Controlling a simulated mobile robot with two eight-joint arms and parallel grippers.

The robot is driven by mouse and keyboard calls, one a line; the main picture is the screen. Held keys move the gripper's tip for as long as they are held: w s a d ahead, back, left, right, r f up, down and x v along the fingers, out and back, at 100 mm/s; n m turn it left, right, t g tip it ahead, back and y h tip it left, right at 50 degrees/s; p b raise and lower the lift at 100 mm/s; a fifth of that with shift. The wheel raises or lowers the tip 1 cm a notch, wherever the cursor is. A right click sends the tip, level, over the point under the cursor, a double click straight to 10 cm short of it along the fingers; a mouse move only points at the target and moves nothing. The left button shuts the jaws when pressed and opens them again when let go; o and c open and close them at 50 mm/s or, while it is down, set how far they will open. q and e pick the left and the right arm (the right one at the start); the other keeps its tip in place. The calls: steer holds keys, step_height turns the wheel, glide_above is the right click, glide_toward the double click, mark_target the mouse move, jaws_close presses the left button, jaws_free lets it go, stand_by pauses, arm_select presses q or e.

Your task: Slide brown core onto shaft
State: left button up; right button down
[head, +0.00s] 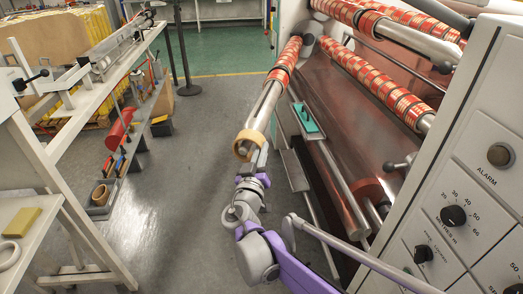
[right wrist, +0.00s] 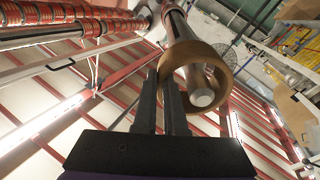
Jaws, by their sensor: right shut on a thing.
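The brown core (head: 254,138) is a tan ring at the near free end of the shaft (head: 268,104), a bare metal bar whose far part carries red-and-gold tape rolls. In the right wrist view the core (right wrist: 226,58) is seen large, with the shaft's round end (right wrist: 203,97) inside its opening. I cannot tell how far the shaft reaches through the core. My right gripper (head: 257,160) is below the core. In the right wrist view its two dark fingers (right wrist: 165,85) are shut on the core's wall. My left gripper is not in view.
The machine's control panel (head: 452,190) stands close on the right. A tray with a teal tool (head: 306,118) is just right of the shaft. Another brown core (head: 100,194) lies on the left bench's lower shelf. The floor (head: 195,185) between is clear.

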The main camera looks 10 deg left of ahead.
steer(key=shift+a+f+b, duration=0.15)
steer(key=shift+f+b, duration=0.15)
steer(key=shift+f, duration=0.25)
steer(key=shift+a+f+b, duration=0.15)
steer(key=shift+f+b, duration=0.1)
steer(key=shift+f, duration=0.25)
steer(key=c, duration=0.9)
jaws_free()
steer(key=shift+s, duration=0.1)
steer(key=s, duration=0.7)
steer(key=s+f, duration=0.1)
steer(key=s, duration=0.2)
steer(key=shift+s+a+f, duration=0.1)
steer(key=shift+s+a, duration=0.15)
steer(key=shift+a, duration=0.05)
